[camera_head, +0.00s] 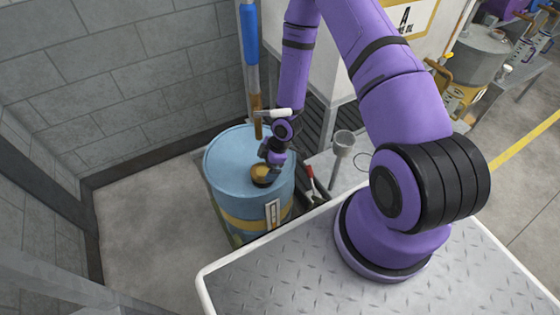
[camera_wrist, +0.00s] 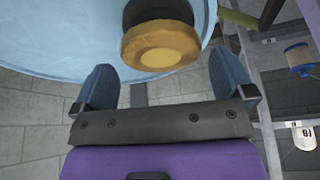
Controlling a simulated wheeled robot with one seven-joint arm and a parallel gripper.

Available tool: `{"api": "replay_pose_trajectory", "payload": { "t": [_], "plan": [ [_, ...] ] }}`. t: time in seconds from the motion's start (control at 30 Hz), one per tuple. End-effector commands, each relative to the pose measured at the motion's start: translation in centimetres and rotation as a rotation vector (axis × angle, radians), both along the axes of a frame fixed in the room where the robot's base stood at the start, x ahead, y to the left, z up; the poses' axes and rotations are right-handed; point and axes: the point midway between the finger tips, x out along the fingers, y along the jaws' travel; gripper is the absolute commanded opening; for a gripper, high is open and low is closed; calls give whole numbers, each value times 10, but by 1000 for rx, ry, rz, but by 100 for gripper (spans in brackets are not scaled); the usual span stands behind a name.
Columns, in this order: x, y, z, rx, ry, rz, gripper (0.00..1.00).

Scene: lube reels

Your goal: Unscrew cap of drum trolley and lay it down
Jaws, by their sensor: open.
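The blue drum (camera_head: 228,157) of the trolley stands upright below the arm. Its brassy yellow cap (camera_head: 260,172) sits on the drum top near the front rim. In the wrist view the cap (camera_wrist: 160,47) shows a round yellow face on a dark neck, against the light-blue drum top (camera_wrist: 60,30). My gripper (camera_head: 272,160) is at the cap, partly hiding it in the head view. In the wrist view its two blue-grey fingers (camera_wrist: 160,75) are spread wide, one to each side of the cap's lower edge. No contact with the cap shows.
A blue-and-orange upright tube (camera_head: 250,60) with a white handle (camera_head: 273,113) rises behind the drum. A grey funnel (camera_head: 343,145) and red-handled pliers (camera_head: 312,185) are to the right. Block walls close off the left. Floor left of the drum is clear.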

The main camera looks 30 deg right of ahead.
Motion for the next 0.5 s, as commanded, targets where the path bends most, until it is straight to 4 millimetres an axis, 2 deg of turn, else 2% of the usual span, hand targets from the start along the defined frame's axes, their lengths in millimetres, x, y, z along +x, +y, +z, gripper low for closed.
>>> {"api": "replay_pose_trajectory", "payload": {
  "t": [0.2,0.5],
  "plan": [
    [2,8,-22,0,1,-1,100],
    [2,10,-28,0,1,0,100]
  ]
}}
